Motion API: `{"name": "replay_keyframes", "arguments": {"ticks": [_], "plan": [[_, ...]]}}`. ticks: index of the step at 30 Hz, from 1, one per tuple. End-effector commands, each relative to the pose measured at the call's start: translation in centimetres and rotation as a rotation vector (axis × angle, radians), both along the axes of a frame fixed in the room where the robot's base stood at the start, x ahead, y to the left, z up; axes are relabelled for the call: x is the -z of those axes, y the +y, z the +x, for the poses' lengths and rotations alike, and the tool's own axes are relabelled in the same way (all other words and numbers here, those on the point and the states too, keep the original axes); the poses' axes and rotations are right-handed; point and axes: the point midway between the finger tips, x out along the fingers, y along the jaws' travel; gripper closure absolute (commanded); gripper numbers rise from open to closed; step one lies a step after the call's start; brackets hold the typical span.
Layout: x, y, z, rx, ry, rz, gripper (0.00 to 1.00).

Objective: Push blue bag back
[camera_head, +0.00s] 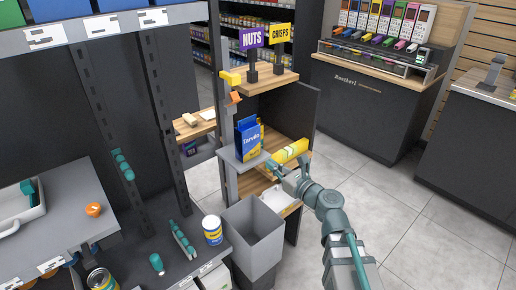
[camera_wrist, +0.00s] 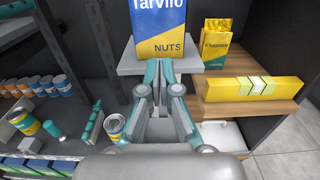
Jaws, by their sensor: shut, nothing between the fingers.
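The blue bag (camera_head: 247,143), with a yellow lower part and the word NUTS, stands upright on a small grey shelf (camera_head: 236,163). In the wrist view, the blue bag (camera_wrist: 160,27) is straight ahead at the top, its upper part cut off by the frame edge. My gripper (camera_head: 271,166) is at the front edge of the grey shelf, low in front of the bag. In the wrist view, my gripper (camera_wrist: 160,66) has its fingertips together and empty, just below the bag's bottom edge. I cannot tell whether they touch the bag.
A long yellow box (camera_wrist: 256,87) and a yellow bag (camera_wrist: 216,45) sit on the wooden shelf to the right. A grey bin (camera_head: 253,228) stands below my gripper. Cans, including a blue-and-white one (camera_head: 212,230), stand at the left. A dark panel closes the right side.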

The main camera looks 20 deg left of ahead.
Motion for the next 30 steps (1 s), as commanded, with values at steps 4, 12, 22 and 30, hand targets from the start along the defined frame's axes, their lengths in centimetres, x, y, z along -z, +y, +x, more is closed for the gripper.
{"name": "replay_keyframes", "arguments": {"ticks": [4,12,22,30], "plan": [[0.1,2.8,1.9,-0.003,-0.001,-0.001,1.0],[0.1,5.6,3.6,0.0,0.001,0.001,1.0],[0.2,6.3,3.9,0.0,0.0,0.0,1.0],[0.2,6.7,4.2,0.0,0.0,0.0,1.0]]}}
